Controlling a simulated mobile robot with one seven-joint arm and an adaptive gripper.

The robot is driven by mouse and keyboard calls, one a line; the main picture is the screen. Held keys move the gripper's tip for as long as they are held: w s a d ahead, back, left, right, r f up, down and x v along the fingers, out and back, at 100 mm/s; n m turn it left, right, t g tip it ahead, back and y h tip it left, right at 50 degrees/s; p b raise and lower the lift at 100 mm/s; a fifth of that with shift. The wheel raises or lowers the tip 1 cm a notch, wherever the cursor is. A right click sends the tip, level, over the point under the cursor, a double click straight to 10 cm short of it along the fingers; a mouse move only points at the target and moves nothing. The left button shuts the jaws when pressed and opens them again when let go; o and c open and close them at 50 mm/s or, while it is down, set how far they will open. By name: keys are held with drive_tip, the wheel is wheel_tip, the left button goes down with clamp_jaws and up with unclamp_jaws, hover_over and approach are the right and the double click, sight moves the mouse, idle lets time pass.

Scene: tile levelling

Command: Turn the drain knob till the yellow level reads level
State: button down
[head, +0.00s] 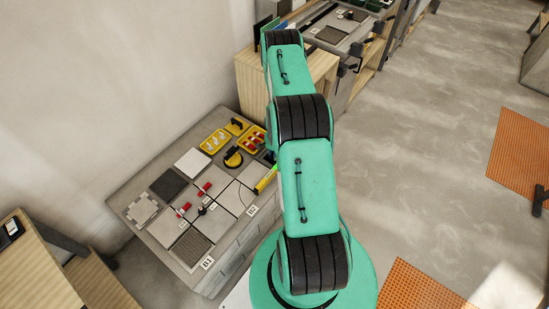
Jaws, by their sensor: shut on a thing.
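The yellow level (265,179) lies slantwise at the right edge of the tiled bench, partly behind my arm. Its bubble is too small to read. My gripper is mostly hidden behind my arm; a small dark part (268,157) just above the level seems to belong to it. Its fingertips and anything between them do not show. I cannot make out the drain knob for certain. A small black knob-like thing (202,210) stands among the grey tiles, near two red-handled pieces (204,188).
The bench (128,199) also holds dark and white tiles, a yellow-and-black round tool (233,158) and yellow trays (215,140). A wooden cabinet (250,82) stands behind. Shelving (40,275) is at lower left. Orange perforated mats (420,288) lie on the open floor at right.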

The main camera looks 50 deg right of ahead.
drive_tip(key=c, duration=1.7)
unclamp_jaws()
drive_tip(key=shift+a, duration=0.15)
drive_tip(key=shift+r, duration=0.1)
drive_tip(key=shift+r, duration=5.85)
